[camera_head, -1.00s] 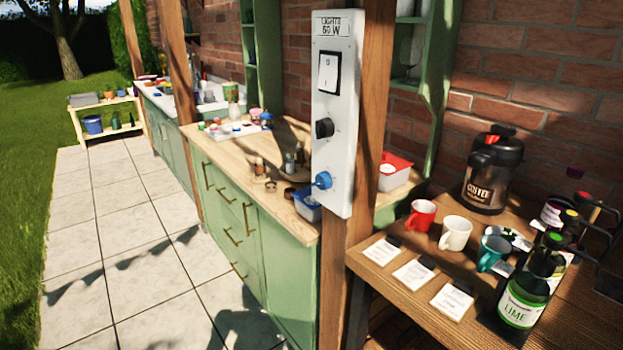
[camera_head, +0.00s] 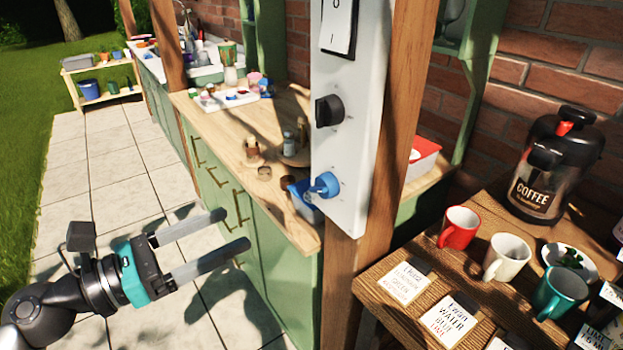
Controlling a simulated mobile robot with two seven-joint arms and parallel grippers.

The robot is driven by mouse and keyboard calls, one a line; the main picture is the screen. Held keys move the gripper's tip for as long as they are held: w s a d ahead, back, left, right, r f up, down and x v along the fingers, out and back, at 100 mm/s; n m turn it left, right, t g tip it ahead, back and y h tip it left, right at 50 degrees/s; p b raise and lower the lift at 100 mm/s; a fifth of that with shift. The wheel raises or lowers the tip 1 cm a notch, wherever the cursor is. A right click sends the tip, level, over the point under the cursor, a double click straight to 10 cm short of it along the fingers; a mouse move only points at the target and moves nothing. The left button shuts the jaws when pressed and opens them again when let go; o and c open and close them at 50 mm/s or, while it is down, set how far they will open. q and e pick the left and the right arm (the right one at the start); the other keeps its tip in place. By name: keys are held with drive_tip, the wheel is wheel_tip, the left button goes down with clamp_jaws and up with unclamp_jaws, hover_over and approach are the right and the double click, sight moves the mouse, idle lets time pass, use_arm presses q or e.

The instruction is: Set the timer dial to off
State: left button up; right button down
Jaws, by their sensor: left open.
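A white control panel (camera_head: 350,165) is fixed to a wooden post and fills the middle of the view. It carries a rocker switch (camera_head: 338,25) at the top, a black dial (camera_head: 328,111) in the middle and a blue knob (camera_head: 324,186) at the bottom. I cannot tell which of the two is the timer dial, and their markings are too small to read. My left gripper (camera_head: 235,230) is open and empty, its two fingers pointing right toward the panel's lower part. It is left of the blue knob and apart from it. My right gripper is not in view.
The wooden post (camera_head: 385,130) stands behind the panel. A side table at right holds a red mug (camera_head: 459,227), a white mug (camera_head: 506,257), a teal mug (camera_head: 560,292), a coffee jug (camera_head: 548,165) and cards. A green cabinet (camera_head: 285,265) with a cluttered worktop stands behind.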

sight(315, 192)
use_arm(q)
drive_tip(key=shift+m, duration=0.4)
drive_tip(key=p+x, duration=0.1)
drive_tip(key=x, duration=0.3)
drive_tip(key=p+x, duration=0.1)
drive_tip(key=x, duration=0.4)
drive_tip(key=p+x, duration=0.1)
drive_tip(key=x, duration=0.3)
drive_tip(key=shift+d+r+p, duration=0.35)
drive_tip(key=shift+d, duration=0.2)
drive_tip(key=shift+w+d+f, duration=0.1)
drive_tip(key=shift+w+d, duration=0.3)
drive_tip(key=shift+d, duration=0.2)
clamp_jaws()
